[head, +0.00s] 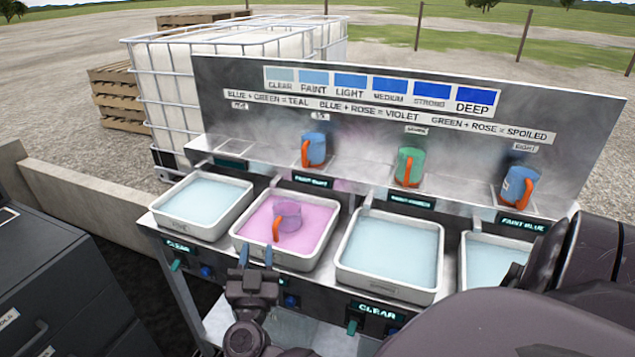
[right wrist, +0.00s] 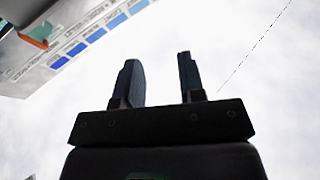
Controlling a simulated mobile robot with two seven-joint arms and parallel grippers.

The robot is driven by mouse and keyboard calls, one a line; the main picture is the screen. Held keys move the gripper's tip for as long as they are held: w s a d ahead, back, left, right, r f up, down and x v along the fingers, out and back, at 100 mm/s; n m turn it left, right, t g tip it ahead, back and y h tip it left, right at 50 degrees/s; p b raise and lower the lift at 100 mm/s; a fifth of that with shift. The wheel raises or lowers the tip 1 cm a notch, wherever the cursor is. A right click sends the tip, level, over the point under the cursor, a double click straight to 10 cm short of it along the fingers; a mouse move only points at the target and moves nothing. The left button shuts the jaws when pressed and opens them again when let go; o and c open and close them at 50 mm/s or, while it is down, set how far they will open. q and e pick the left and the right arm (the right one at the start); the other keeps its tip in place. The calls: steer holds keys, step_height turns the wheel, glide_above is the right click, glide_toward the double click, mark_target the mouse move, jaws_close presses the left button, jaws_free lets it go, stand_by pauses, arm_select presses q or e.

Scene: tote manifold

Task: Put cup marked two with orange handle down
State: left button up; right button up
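A violet cup with an orange handle (head: 290,217) stands in the pink liquid of the second tray (head: 249,252) from the left. Its mark cannot be read, so I cannot tell whether it is the cup marked two. A blue cup (head: 316,147), a green cup (head: 413,165) and another blue cup (head: 514,183), all with orange handles, stand on the back shelf.
Three trays of pale blue liquid stand left (head: 164,223), centre right (head: 345,272) and far right (head: 464,275). A panel with a blue colour chart (head: 380,85) rises behind. A dark cabinet (head: 45,265) is at left. My own arm covers the lower right.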

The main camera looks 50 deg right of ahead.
steer(key=s+a+f+n+g+y, duration=0.1)
steer(key=s+f+n+g+y, duration=0.3)
steer(key=s+f+n+y, duration=0.7)
steer(key=s+f+y, duration=0.4)
steer(key=s+f, duration=0.4)
steer(key=f, duration=0.2)
steer(key=shift+s+a+n+y, duration=0.2)
steer(key=shift+s+n+y, duration=0.1)
steer(key=shift+y, duration=0.1)
